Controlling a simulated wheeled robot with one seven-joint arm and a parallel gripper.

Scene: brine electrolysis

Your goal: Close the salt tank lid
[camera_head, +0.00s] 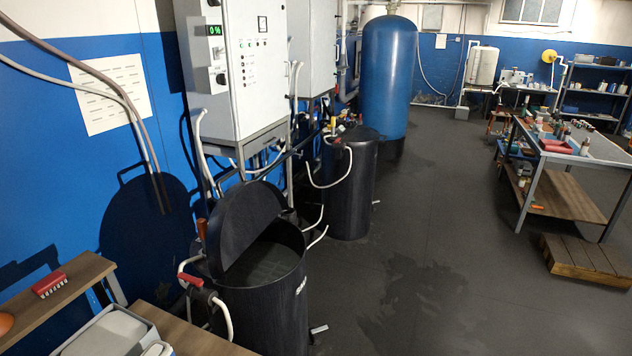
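The salt tank (266,311) is a black, round, open-topped drum at the lower middle of the head view, with partly cut-off white lettering on its side. Its black lid (237,224) stands raised and tilted along the left and back part of the rim. The tank's opening shows to the right of the lid, with a dull grey surface inside. My gripper is not in view, so its place relative to the lid is hidden.
A second black drum (348,190) stands behind. Grey control cabinets (240,75) hang above. A wooden shelf (62,298) is at lower left, and a red-handled valve with a hose (205,295) is beside the tank. Floor (410,270) to the right is clear up to a workbench (560,165).

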